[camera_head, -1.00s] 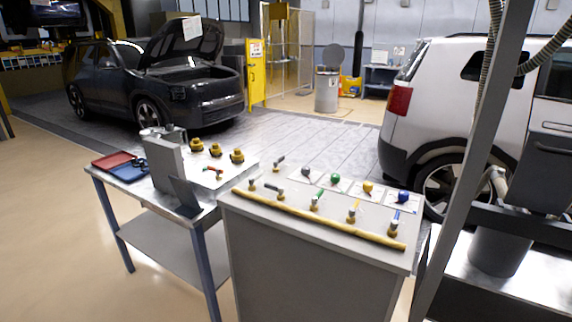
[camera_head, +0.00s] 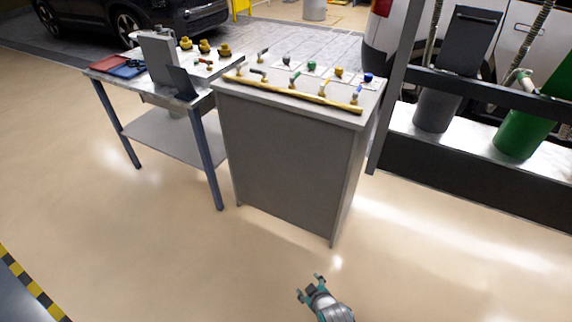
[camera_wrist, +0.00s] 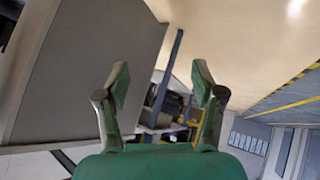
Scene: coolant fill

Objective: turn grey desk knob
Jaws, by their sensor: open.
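The grey desk (camera_head: 285,150) stands in the middle of the head view. A row of small valves and knobs sits on its top along a yellow pipe (camera_head: 290,92). A grey knob (camera_head: 286,60) sits on the back part of the top, left of a green knob (camera_head: 311,66), a yellow knob (camera_head: 339,73) and a blue knob (camera_head: 368,78). My gripper (camera_head: 311,287) is low in front of the desk, over the floor, well apart from the knobs. It is open and empty. In the wrist view, its two green fingers (camera_wrist: 160,90) are spread apart.
A table (camera_head: 170,140) with red and blue trays (camera_head: 116,66) and several yellow fittings (camera_head: 204,47) stands left of the desk. A rack with grey (camera_head: 437,108) and green (camera_head: 522,133) containers is at the right. The floor in front is clear.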

